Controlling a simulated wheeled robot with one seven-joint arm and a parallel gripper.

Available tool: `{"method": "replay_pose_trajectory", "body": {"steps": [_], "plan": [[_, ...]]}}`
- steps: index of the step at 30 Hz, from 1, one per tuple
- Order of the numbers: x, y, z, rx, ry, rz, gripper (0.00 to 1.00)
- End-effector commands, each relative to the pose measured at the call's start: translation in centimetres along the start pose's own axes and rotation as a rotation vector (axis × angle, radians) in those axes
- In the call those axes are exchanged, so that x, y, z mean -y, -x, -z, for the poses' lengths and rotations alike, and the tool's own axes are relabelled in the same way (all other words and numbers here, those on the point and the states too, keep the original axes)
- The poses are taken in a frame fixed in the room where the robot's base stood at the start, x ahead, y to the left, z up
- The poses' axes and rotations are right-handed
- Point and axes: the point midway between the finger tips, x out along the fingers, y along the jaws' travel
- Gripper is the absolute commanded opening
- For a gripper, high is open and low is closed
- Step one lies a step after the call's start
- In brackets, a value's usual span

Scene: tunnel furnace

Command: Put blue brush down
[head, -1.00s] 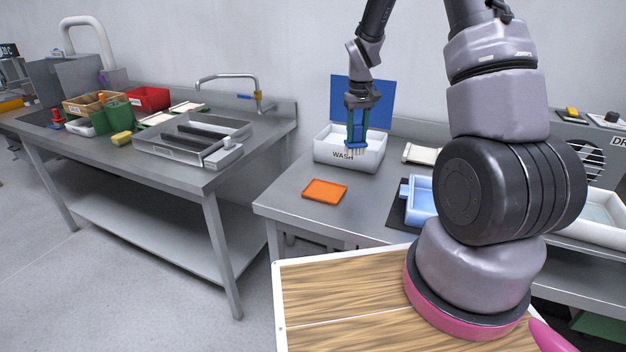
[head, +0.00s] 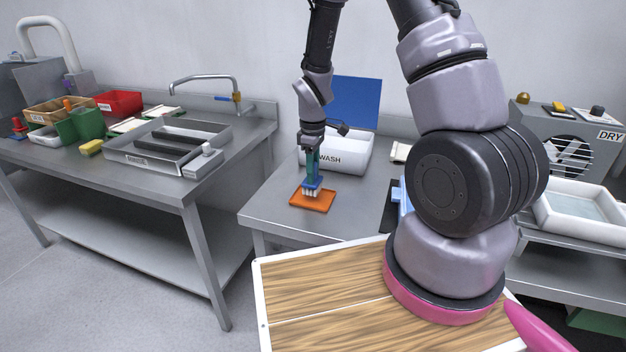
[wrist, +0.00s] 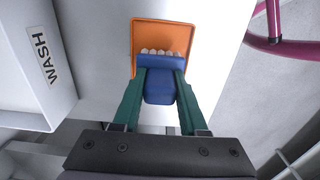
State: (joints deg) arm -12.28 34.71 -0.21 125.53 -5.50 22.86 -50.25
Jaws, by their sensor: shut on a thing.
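The blue brush (head: 313,184) is held bristles down over the orange mat (head: 325,203) on the metal table. Its pale bristles are at or just above the mat; I cannot tell whether they touch. My gripper (head: 312,172) is shut on the brush, with a green finger on each side of it. In the wrist view, the blue brush (wrist: 158,80) sits between the fingers of my gripper (wrist: 160,85), with a row of bristles at its far end. The orange mat (wrist: 146,30) shows behind and around it there.
The white WASH bin (head: 350,155) stands just behind the mat, with a blue panel (head: 356,100) behind it. A sink tray (head: 165,160) is on the left table. A DRY unit (head: 570,140) and white tray (head: 585,208) are at right. Bare table lies around the mat.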

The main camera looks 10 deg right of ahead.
Motion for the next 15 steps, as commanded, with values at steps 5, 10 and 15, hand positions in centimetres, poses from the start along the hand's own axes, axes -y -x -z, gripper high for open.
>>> {"method": "replay_pose_trajectory", "body": {"steps": [5,10,15], "plan": [[0.0,-2.4,0.0,0.002,-0.001,0.002,0.00],[0.0,-2.5,0.0,0.000,-0.001,0.000,0.00],[0.0,-2.6,0.0,0.000,-0.001,0.000,0.00]]}}
